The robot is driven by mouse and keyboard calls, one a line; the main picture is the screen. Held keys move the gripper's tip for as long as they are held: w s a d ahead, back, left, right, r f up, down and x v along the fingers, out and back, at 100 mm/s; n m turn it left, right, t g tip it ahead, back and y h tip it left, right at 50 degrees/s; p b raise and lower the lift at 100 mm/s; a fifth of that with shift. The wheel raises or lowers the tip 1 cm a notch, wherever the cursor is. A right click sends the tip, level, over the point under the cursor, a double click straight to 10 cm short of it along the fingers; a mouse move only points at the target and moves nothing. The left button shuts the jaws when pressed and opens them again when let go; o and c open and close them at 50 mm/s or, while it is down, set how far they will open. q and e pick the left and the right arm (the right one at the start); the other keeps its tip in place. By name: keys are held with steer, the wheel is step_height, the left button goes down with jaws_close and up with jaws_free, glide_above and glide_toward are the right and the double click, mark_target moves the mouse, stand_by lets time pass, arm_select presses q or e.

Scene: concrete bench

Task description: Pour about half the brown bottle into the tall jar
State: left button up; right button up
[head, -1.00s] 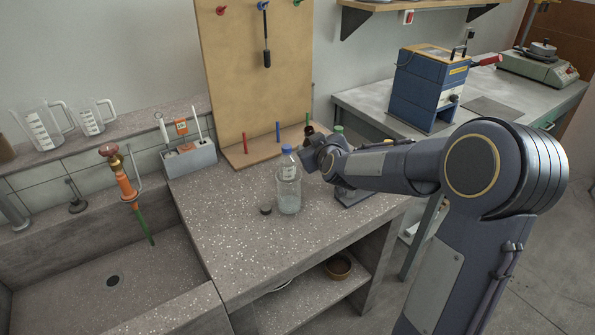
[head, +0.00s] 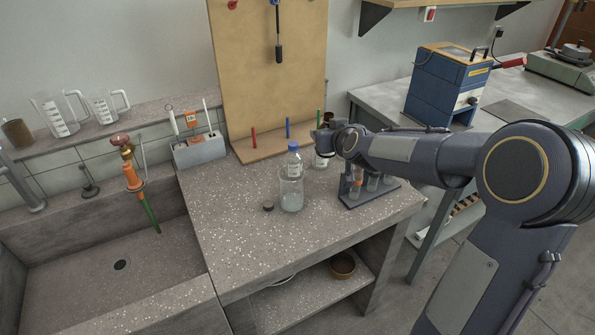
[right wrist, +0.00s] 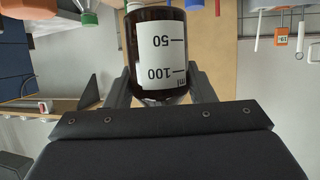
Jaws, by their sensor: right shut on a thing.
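The brown bottle (right wrist: 155,45) has a white label marked 50 and 100 ml. My right gripper (right wrist: 155,88) is shut around it; the right wrist picture is upside down, and the bottle looks upright. In the head view my right gripper (head: 338,142) holds the bottle (head: 322,160) behind and right of the jar, partly covering it. Whether its base touches the bench I cannot tell. The tall jar (head: 291,192) is clear glass and stands upright on the bench, with pale contents low inside. My left gripper is not in view.
A blue-capped bottle (head: 294,150) stands close behind the jar. A small dark cap (head: 268,207) lies to the jar's left. A tube rack (head: 372,192) stands to the right, under my arm. A pegboard stand (head: 262,150) is behind; the sink (head: 100,275) is left. The front bench is clear.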

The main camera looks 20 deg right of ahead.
mark_target(327, 123)
steer(key=shift+a+r, duration=0.1)
steer(key=shift+a, duration=0.15)
steer(key=shift+r, duration=0.15)
steer(key=shift+r+p, duration=0.35)
steer(key=shift+p, duration=0.2)
step_height(327, 123, up, 2)
steer(key=shift+r+p, duration=0.1)
steer(key=shift+p, duration=0.95)
